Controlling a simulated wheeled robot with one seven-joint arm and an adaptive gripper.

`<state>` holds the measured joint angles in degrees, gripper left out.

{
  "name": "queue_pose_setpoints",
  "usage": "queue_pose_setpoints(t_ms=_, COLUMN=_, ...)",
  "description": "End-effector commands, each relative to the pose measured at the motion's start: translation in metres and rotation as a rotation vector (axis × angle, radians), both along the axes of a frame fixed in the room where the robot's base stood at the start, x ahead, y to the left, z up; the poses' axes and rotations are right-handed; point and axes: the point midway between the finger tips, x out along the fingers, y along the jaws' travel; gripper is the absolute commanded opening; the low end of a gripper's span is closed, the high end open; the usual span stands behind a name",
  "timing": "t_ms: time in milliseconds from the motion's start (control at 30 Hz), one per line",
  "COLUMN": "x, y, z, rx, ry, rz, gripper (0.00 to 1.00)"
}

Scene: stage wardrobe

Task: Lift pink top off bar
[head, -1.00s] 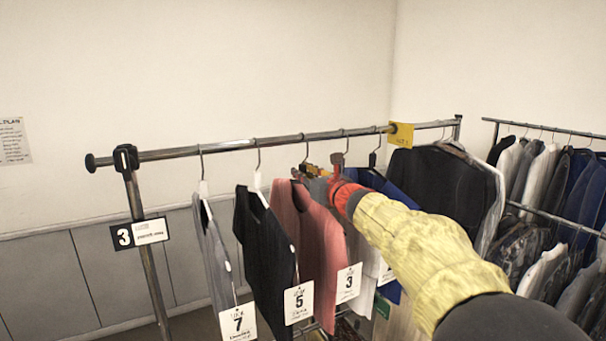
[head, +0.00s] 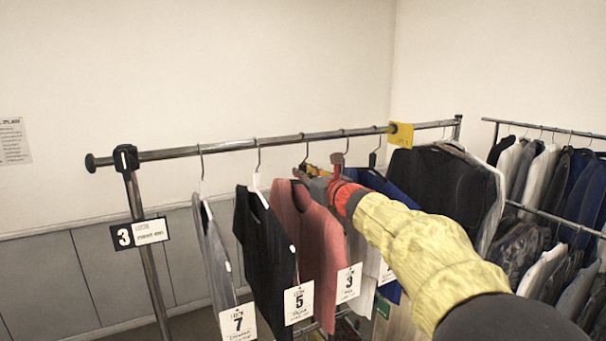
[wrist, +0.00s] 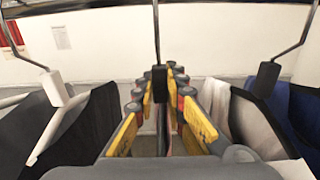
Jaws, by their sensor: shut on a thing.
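The pink top (head: 318,245) hangs on the rack's upper bar (head: 230,146), between a black top (head: 262,235) and lighter and blue garments. Its hook still meets the bar in the head view. My gripper (head: 306,171) reaches in from the right, at the top's shoulder height just under the bar. In the wrist view my gripper (wrist: 160,95) is shut on the dark neck block of the pink top's hanger (wrist: 159,78), with its wire hook rising between the fingers.
A grey top (head: 214,260) hangs at the left end, and a blue top (head: 390,190) and dark jackets (head: 440,185) to the right. Neighbouring hangers stand close on both sides. A yellow tag (head: 401,135) sits on the bar. A second full rack (head: 550,128) stands at right.

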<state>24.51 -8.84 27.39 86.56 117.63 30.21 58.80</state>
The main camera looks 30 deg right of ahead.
Motion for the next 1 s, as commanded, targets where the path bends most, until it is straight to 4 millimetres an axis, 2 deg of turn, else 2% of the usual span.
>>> queue_pose_setpoints(t_ms=1000, x=0.0, y=0.0, z=0.035, rx=-0.001, ry=-0.002, rz=0.0, gripper=0.0)
